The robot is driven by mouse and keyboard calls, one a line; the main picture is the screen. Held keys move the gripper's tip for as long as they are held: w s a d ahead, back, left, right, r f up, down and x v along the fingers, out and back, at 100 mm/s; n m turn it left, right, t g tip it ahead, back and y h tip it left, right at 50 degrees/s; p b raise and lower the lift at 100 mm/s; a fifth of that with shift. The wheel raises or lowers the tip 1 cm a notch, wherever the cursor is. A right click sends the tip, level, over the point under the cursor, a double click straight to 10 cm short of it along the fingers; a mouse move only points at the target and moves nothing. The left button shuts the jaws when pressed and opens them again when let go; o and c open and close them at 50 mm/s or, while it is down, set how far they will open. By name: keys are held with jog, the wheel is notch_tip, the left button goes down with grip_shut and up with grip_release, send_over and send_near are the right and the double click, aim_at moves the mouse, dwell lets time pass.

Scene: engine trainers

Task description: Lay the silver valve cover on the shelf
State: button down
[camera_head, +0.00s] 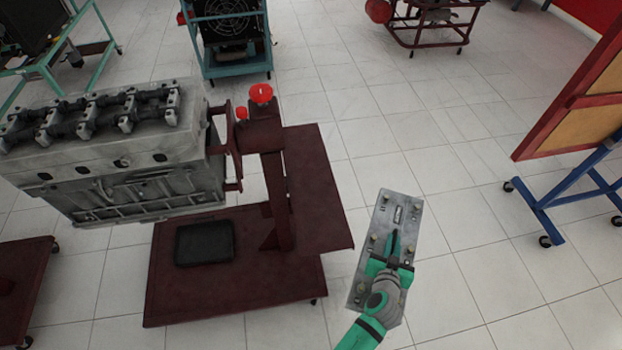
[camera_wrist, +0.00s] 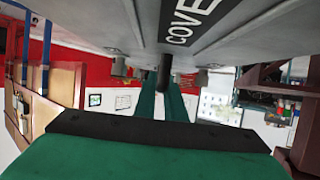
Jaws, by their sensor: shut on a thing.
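The silver valve cover (camera_head: 384,213) is a long flat plate with several bolts and a small label, held above the tiled floor at the centre right of the head view. My gripper (camera_head: 393,243) is shut on a part at the middle of its face. In the wrist view, the valve cover (camera_wrist: 105,22) fills the top, with a dark label reading "COVE". The two green fingers of my gripper (camera_wrist: 163,88) meet at a dark knob on it. I cannot tell any surface in view as the shelf for certain.
A dark red engine stand (camera_head: 335,215) with a low platform and a black tray (camera_head: 205,243) stands left of the cover. It bears a grey engine (camera_head: 110,150). A blue wheeled frame with a board (camera_head: 575,185) stands at right. Floor between them is clear.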

jog(key=shift+a+r+n, duration=0.15)
jog(key=shift+r+n, duration=0.15)
jog(key=shift+r, duration=1.15)
jog(key=r, duration=0.4)
jog(key=shift+s+y, duration=0.4)
jog(key=s+a+r+n+y, duration=0.2)
jog(key=a+n+y, duration=0.1)
jog(key=a, duration=0.7)
jog(key=s+a+r+n+y, duration=0.2)
jog(key=s+a+n+y, duration=0.1)
jog(key=a, duration=0.6)
jog(key=shift+y, duration=0.3)
jog(key=shift+w+a+f, duration=0.5)
jog(key=shift+w+a, duration=0.75)
jog(key=shift+w, duration=4)
jog(key=shift+w+a+f, duration=0.5)
jog(key=shift+w+a, duration=0.7)
jog(key=shift+w, duration=4)
jog(key=shift+w+a+f, duration=0.5)
jog(key=shift+w+a, duration=0.75)
jog(key=shift+w, duration=4)
jog(key=shift+f, duration=0.1)
jog(key=c, duration=1.8)
grip_release()
jog(key=shift+f, duration=0.15)
